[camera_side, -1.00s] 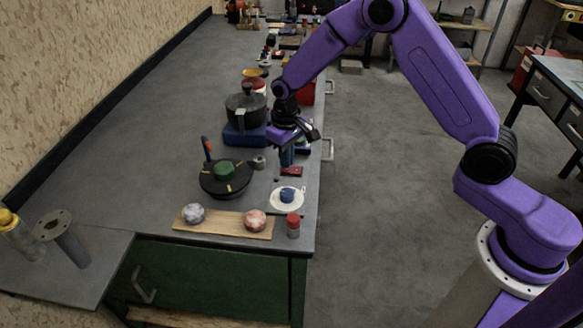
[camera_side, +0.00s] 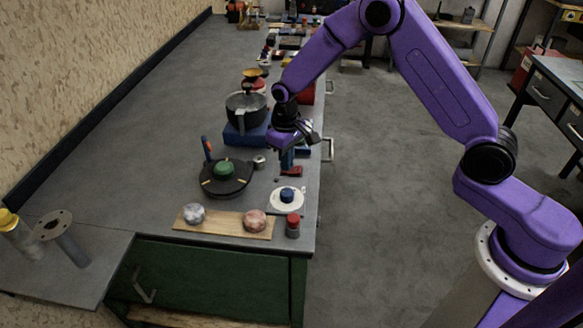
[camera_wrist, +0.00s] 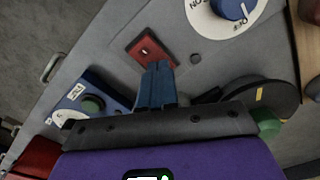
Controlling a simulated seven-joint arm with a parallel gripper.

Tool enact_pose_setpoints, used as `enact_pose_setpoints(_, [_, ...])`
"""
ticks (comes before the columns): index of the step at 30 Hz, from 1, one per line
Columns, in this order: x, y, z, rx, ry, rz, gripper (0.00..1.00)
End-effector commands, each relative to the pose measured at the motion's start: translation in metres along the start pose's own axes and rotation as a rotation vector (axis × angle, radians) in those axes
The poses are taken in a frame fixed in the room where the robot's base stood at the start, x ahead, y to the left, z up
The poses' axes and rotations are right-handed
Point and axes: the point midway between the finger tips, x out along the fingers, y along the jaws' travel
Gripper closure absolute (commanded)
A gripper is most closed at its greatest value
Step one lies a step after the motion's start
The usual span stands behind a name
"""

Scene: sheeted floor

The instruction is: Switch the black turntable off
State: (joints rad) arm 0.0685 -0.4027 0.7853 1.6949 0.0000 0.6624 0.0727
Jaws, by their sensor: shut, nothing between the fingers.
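The black turntable (camera_side: 213,187) is a dark disc with yellow marks and a green piece (camera_side: 224,169) on top. It stands on the bench, left of my gripper. In the wrist view the turntable (camera_wrist: 275,91) is partly hidden by my gripper's body. A red plate (camera_side: 292,171) with a small switch lies on the bench; it also shows in the wrist view (camera_wrist: 136,45). My gripper (camera_side: 287,163) is shut and empty, pointing down just over the red plate. Its blue fingertips (camera_wrist: 158,68) appear close to the plate; contact cannot be told.
A white dial with a blue knob (camera_side: 288,195) lies in front of the red plate. A wooden board (camera_side: 225,222) with two balls and a red-capped jar (camera_side: 293,226) are nearer the bench end. A pot (camera_side: 246,106) on a blue box (camera_side: 238,136) stands behind. The left bench is clear.

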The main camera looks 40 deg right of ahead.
Motion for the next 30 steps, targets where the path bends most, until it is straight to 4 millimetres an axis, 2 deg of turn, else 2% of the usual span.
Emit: enact_pose_setpoints(30, [-0.067, 0.000, 0.000, 0.000, 0.002, 0.000, 1.00])
